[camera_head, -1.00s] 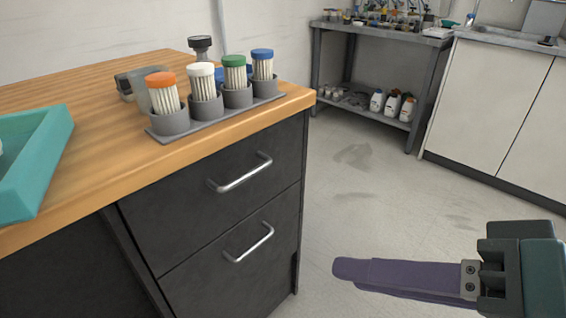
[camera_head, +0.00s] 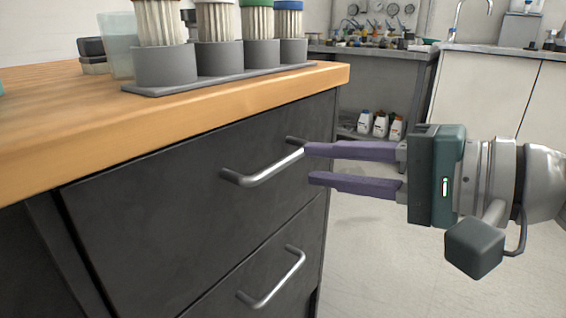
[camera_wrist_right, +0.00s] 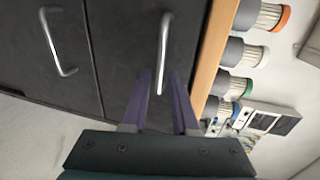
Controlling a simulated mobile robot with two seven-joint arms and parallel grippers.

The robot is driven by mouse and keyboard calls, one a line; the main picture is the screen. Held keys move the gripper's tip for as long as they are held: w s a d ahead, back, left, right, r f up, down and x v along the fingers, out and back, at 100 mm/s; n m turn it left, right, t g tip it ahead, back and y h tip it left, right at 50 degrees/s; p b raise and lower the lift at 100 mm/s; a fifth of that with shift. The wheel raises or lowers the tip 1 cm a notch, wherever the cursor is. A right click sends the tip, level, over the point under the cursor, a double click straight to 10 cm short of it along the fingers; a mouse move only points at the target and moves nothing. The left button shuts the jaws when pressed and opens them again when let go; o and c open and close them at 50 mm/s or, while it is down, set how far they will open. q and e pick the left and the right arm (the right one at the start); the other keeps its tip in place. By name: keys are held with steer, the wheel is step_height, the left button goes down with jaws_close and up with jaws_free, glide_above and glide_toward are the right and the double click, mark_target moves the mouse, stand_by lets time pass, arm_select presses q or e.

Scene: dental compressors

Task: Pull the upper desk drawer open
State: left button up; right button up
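The upper desk drawer (camera_head: 200,170) is dark grey and shut under the wooden top. Its silver bar handle (camera_head: 262,171) also shows in the right wrist view (camera_wrist_right: 165,45). My right gripper (camera_head: 311,164) has two purple fingers, open and apart. In the head view its tips are at the right end of the upper handle, the upper finger overlapping that end. In the right wrist view the end of the handle appears between the open fingers (camera_wrist_right: 159,74). Whether a finger touches the handle I cannot tell. My left gripper is not in view.
A lower drawer with its own handle (camera_head: 272,278) is shut below. A grey rack (camera_head: 225,79) of capped brush-like holders stands near the desktop's edge (camera_head: 180,110). Clear floor (camera_head: 380,260) lies to the right. A metal bench (camera_head: 375,50) and white cabinets (camera_head: 490,90) stand behind.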

mark_target(290, 161)
steer(key=b+x, duration=0.1)
steer(key=x, duration=0.5)
jaws_close()
stand_by(1.3)
